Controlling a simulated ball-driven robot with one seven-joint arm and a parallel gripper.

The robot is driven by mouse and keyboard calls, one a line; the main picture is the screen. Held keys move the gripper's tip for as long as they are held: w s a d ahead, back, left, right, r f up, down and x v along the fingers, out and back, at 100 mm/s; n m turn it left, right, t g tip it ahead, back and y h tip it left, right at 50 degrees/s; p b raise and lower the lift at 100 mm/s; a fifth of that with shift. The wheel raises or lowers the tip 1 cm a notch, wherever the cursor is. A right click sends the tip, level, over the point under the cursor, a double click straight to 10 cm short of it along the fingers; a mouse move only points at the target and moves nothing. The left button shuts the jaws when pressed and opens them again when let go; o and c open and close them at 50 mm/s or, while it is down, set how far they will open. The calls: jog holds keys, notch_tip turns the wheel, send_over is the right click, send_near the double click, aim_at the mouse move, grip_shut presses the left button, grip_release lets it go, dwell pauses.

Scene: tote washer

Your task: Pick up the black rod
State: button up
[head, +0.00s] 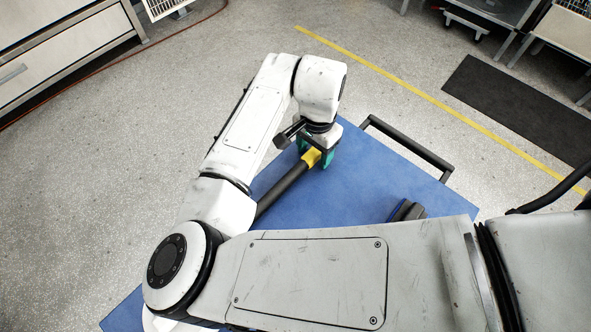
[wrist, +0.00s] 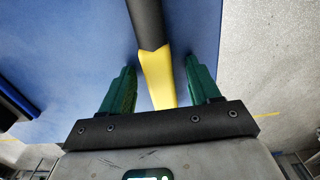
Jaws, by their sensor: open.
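The black rod (head: 283,190) lies on a blue-topped cart (head: 347,190) in the head view, with a yellow end (head: 312,157) near my gripper. In the wrist view the black rod (wrist: 147,22) comes down from the top, and its yellow end (wrist: 157,78) reaches between the fingers. My gripper (head: 318,152) has green fingers and is open, one finger on each side of the yellow end. In the wrist view my gripper (wrist: 160,84) shows a gap on both sides of the rod. My arm hides the rod's other end.
A dark blue and black object (head: 406,211) lies on the cart right of the rod, partly behind my arm. A black handle (head: 408,143) juts from the cart's edge. A black mat (head: 520,105) and a yellow line (head: 420,92) are on the floor. White drawers (head: 60,45) stand upper left.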

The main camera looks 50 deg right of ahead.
jog(key=shift+c, duration=0.2)
jog(key=c, duration=1.1)
jog(key=shift+r, duration=0.15)
